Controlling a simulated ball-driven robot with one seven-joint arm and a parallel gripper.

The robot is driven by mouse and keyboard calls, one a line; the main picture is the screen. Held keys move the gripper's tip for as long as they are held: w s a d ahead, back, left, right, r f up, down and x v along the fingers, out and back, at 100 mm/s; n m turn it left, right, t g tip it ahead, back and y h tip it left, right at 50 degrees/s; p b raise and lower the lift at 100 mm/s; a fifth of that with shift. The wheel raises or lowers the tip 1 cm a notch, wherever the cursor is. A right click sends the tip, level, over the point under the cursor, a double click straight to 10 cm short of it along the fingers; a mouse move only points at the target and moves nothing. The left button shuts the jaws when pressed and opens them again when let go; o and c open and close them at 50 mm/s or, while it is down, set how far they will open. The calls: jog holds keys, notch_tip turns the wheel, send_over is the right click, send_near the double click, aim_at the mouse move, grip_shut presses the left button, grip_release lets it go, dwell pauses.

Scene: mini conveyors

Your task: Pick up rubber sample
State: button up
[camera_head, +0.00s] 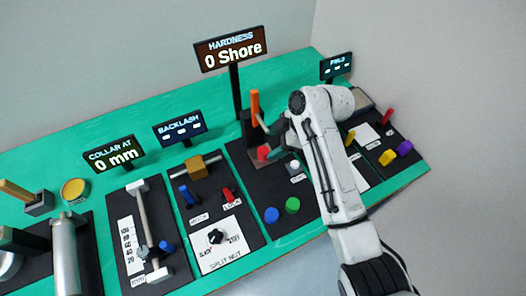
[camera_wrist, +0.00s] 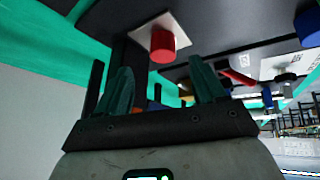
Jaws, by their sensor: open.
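Three short round samples show by the hardness station: a red one (camera_head: 263,152), a blue one (camera_head: 272,215) and a green one (camera_head: 292,205). No label shows which is rubber. In the wrist view the red cylinder (camera_wrist: 162,46) is against a white square plate (camera_wrist: 146,30), beyond and between my fingertips. My gripper (camera_wrist: 162,82) is open, with nothing between its fingers. In the head view my arm mostly hides the gripper, which is near the red sample. The blue and green samples stand side by side on the black panel in front.
The hardness tester has an orange lever (camera_head: 255,107) on a dark stand beside the red sample. A sign (camera_head: 231,49) on a post reads 0 Shore. The split-nut panel (camera_head: 217,243) lies left, and yellow and purple pieces (camera_head: 388,157) lie right of my arm.

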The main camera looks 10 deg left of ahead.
aim_at(264, 151)
jog(key=x, duration=0.2)
jog(key=p+x, duration=0.1)
jog(key=x, duration=0.2)
jog(key=shift+s+f, duration=0.1)
jog(key=shift+s, duration=0.1)
jog(key=c, duration=1.2)
